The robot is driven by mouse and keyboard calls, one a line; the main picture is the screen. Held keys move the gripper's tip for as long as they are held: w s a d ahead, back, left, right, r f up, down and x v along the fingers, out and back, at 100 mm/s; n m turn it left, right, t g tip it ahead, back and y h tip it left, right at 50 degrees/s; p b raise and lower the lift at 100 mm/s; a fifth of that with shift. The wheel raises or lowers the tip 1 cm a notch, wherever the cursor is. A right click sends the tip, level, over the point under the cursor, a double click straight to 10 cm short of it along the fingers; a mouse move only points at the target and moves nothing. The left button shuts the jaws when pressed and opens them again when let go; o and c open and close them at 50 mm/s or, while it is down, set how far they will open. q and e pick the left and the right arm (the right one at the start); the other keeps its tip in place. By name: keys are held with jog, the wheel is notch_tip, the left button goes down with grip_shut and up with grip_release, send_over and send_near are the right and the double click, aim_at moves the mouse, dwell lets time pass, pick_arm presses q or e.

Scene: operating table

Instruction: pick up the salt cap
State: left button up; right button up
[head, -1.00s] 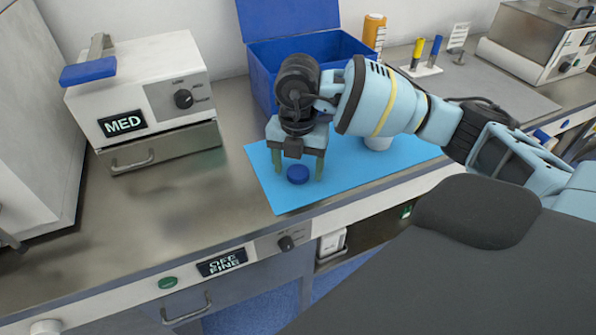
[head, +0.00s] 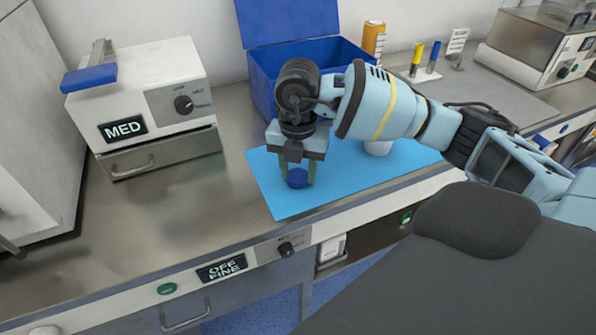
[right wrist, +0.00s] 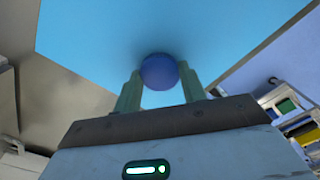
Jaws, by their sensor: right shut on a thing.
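The salt cap (head: 297,179) is a small round dark-blue cap on the light-blue mat (head: 268,192), near the mat's front left. My right gripper (head: 297,177) points down over it with one finger on each side, shut on the cap. In the right wrist view the cap (right wrist: 160,71) sits between the two green fingertips (right wrist: 159,80), with the mat behind it. I cannot tell whether the cap still touches the mat. My left gripper is not in view.
An open blue box (head: 318,62) stands behind the mat. A white round object (head: 378,148) sits on the mat, partly behind my right arm. A white MED device (head: 140,95) stands at left.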

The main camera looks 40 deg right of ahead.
aim_at(298, 176)
jog(key=shift+r, duration=0.45)
notch_tip(298, 176, up, 2)
jog(key=shift+a+r, duration=0.1)
jog(key=shift+r, duration=0.15)
jog(key=s+a, duration=0.3)
jog(key=s, duration=0.4)
jog(key=s+a+r, duration=0.1)
jog(key=s+a, duration=0.3)
jog(key=s, duration=0.3)
jog(key=shift+a, duration=0.25)
